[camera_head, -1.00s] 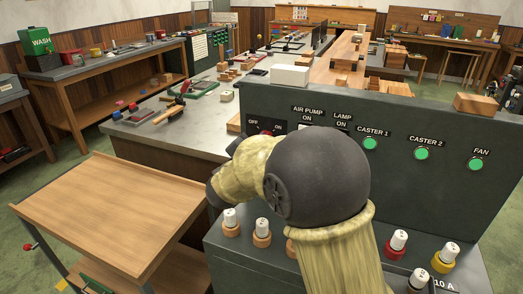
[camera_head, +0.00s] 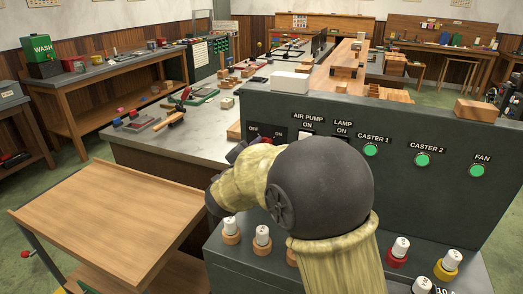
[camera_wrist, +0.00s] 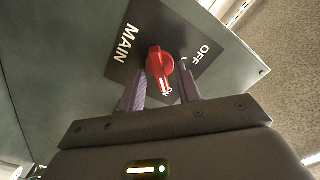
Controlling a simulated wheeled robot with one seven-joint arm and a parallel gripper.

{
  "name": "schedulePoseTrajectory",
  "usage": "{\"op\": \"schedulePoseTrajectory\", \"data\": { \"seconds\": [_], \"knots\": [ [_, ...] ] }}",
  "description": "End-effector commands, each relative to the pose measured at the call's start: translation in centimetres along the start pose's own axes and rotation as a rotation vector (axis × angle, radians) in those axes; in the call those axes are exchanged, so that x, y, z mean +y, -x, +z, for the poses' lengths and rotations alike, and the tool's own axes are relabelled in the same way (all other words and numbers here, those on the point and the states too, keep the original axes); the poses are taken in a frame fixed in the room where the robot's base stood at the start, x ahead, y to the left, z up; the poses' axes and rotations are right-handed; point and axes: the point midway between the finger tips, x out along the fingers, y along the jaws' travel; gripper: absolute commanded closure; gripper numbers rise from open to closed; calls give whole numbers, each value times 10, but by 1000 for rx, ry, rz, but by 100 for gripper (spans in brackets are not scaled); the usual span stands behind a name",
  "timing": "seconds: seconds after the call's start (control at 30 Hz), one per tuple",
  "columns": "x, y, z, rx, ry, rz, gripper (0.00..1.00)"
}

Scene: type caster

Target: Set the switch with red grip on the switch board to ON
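The switch with the red grip (camera_wrist: 160,62) sits on a dark plate (camera_wrist: 140,38) marked MAIN and OFF in the wrist view. The red grip points down the picture, and its tip lies by a partly covered label that looks like ON. My gripper (camera_wrist: 162,92) has its two fingers apart, one on each side of the red grip's tip, with gaps visible. I cannot tell whether either finger touches it. In the head view my gripper (camera_head: 238,152) is at the left end of the switch board (camera_head: 400,120), mostly hidden behind my arm; a bit of red shows there.
The switch board also carries AIR PUMP and LAMP switches, partly hidden, and green lamps (camera_head: 422,160) to the right. White-topped fuses (camera_head: 262,235) stand on the ledge below. A wooden cart (camera_head: 115,215) is at left, and a cluttered grey workbench (camera_head: 165,140) lies behind.

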Motion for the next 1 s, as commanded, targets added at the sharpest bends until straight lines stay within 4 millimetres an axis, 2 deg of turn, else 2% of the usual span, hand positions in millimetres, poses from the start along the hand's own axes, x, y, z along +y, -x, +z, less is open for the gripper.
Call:
{"op": "schedulePoseTrajectory", "data": {
  "seconds": [0.17,0.8,1.0],
  "knots": [
    [0,19,1,-2,-1,-2,66],
    [0,144,1,-5,1,-3,66],
    [0,169,1,-3,0,0,66]
  ]
}}
